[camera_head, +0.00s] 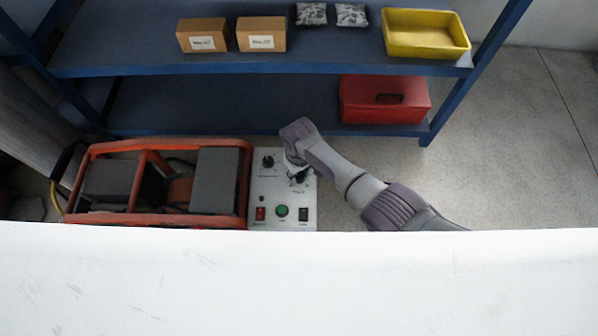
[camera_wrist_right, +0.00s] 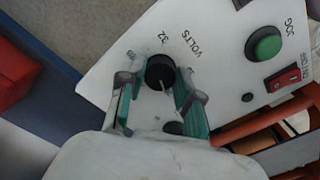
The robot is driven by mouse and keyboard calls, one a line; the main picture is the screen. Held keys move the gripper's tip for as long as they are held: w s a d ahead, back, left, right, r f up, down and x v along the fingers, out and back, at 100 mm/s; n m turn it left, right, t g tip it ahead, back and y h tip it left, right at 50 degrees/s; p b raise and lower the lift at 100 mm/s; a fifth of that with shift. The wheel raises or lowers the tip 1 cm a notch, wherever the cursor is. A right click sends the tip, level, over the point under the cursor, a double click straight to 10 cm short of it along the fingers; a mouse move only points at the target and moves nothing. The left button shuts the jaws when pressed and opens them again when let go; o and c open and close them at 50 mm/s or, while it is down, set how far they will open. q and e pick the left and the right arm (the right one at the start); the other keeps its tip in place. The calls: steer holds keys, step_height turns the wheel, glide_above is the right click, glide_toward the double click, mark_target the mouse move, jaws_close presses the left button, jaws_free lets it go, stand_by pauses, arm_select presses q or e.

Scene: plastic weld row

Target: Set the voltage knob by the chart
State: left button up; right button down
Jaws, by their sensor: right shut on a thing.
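The voltage knob (camera_wrist_right: 160,72) is round and black with a pale pointer line. It sits on the white control panel (camera_wrist_right: 120,82), beside the printed words "VOLTS" and "32". My right gripper (camera_wrist_right: 157,92) has its teal-padded fingers on either side of the knob and is shut on it. In the head view, my right gripper (camera_head: 297,174) reaches the panel (camera_head: 285,194) from the right and mostly hides this knob. A second black knob (camera_head: 268,161) is uncovered to its left. No chart can be made out. My left gripper is not in view.
The panel also carries a green button (camera_head: 282,211), a red switch (camera_head: 260,213) and a black switch (camera_head: 303,213). An orange-framed machine (camera_head: 247,185) stands at its left. Behind is a blue shelf (camera_head: 200,65) with boxes, a yellow tray (camera_head: 425,50) and a red case (camera_head: 385,110).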

mark_target(299, 175)
steer(key=c, duration=0.8)
jaws_free()
steer(key=shift+r, duration=0.1)
step_height(299, 175, up, 12)
steer(key=shift+f, duration=0.1)
